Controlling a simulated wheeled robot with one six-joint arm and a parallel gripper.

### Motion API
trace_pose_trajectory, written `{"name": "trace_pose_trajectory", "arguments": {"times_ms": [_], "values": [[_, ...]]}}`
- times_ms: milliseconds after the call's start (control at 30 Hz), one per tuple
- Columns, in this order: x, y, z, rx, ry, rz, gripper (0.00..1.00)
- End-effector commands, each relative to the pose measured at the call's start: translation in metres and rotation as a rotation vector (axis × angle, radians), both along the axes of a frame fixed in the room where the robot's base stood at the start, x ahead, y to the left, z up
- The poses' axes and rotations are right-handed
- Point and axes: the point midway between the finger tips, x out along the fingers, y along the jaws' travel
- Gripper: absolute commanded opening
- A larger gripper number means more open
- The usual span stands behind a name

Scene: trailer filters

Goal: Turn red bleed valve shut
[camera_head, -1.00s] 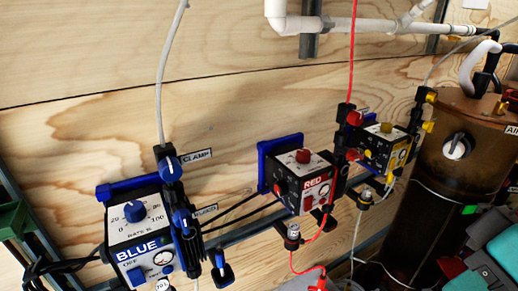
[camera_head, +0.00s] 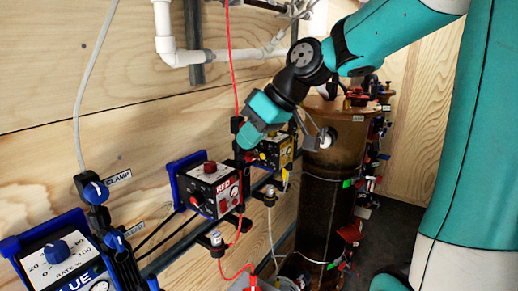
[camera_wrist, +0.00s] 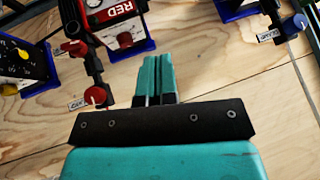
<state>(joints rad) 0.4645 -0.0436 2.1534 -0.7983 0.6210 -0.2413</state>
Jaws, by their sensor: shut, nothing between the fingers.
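The red control box (camera_head: 210,188) is mounted on the wooden wall, and its RED label shows in the wrist view (camera_wrist: 118,12). In the wrist view, which looks upside down, two red knobs sit on the black post beside it. The one closer to the box looks like the red bleed valve (camera_wrist: 74,48); the other (camera_wrist: 95,95), with a white label, looks like the red clamp. My gripper (camera_head: 248,138) is shut and empty in front of the post, hiding most of it in the head view. In the wrist view its fingertips (camera_wrist: 156,62) are right of both knobs, apart from them.
The yellow box (camera_head: 275,152) is close behind my gripper. The blue box (camera_head: 60,262) and blue clamp knob (camera_head: 95,191) are at left. A brown tank (camera_head: 325,200) stands right. A red tube (camera_head: 231,70) runs up the wall.

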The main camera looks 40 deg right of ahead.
Motion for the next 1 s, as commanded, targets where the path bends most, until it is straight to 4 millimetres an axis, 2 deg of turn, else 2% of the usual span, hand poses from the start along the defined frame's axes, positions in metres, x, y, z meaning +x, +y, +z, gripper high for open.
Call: {"name": "trace_pose_trajectory", "arguments": {"times_ms": [33,100,200,300,400,533,900,1000], "values": [[0.012,-0.035,0.007,-0.001,-0.042,-0.049,0.0],[0.021,-0.072,0.016,-0.009,-0.098,-0.088,0.0],[0.026,-0.111,0.025,-0.022,-0.154,-0.127,0.0],[0.027,-0.132,0.03,-0.032,-0.185,-0.146,0.0],[0.031,-0.137,0.029,-0.033,-0.195,-0.15,0.0],[0.041,-0.13,0.017,-0.033,-0.193,-0.146,0.0],[0.09,-0.104,-0.037,-0.032,-0.189,-0.147,0.0],[0.089,-0.103,-0.053,-0.032,-0.188,-0.151,0.0]]}}
